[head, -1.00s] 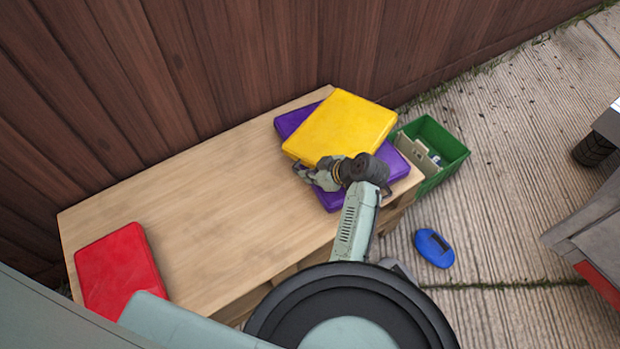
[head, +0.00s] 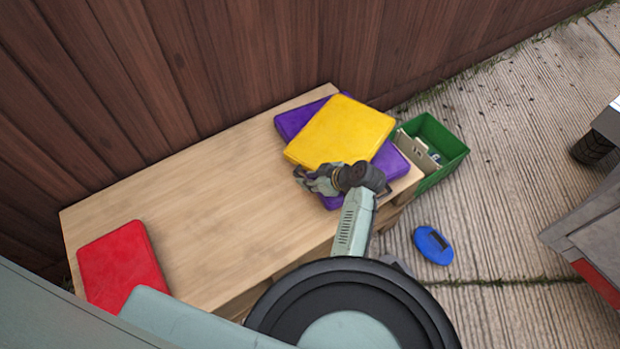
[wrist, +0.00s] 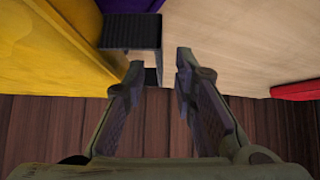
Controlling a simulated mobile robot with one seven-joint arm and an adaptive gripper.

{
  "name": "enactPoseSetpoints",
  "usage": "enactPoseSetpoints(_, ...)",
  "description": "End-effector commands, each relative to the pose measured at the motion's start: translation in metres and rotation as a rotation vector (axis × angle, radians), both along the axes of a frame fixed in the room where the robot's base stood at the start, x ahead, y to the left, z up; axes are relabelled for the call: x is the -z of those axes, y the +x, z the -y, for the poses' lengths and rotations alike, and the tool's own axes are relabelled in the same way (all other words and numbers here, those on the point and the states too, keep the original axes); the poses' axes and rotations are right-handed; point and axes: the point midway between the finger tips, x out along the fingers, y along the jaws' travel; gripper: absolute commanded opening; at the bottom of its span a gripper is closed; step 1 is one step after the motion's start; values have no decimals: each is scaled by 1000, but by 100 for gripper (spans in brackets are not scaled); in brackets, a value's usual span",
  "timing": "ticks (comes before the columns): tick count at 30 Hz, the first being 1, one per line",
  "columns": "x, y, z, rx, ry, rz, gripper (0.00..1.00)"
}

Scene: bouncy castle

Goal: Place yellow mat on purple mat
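The yellow mat (head: 341,131) lies across the purple mat (head: 388,162) at the right end of the wooden table, turned at an angle to it. Purple corners show on several sides of the yellow mat. My gripper (head: 302,177) is just in front of the yellow mat's near-left edge, over the table. In the wrist view, my gripper (wrist: 160,68) has its fingers apart with nothing between them. The yellow mat (wrist: 45,50) is to the left there, apart from the fingers, and a bit of the purple mat (wrist: 128,6) shows at the top.
A red mat (head: 120,265) lies at the left end of the wooden table (head: 200,200); the table between is bare. A green bin (head: 452,152) with items stands at the right. A blue object (head: 432,246) lies on the ground. A wooden fence (head: 200,70) runs behind.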

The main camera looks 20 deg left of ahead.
Motion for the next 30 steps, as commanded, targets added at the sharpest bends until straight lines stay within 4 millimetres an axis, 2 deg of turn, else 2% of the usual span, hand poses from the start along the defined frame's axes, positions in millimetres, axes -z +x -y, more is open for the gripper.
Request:
enactPoseSetpoints(8,-10,-2,10,2,1,3,25)
enactPoseSetpoints(21,-72,-21,68,1,0,4,25)
enactPoseSetpoints(30,-86,-27,81,1,1,1,25)
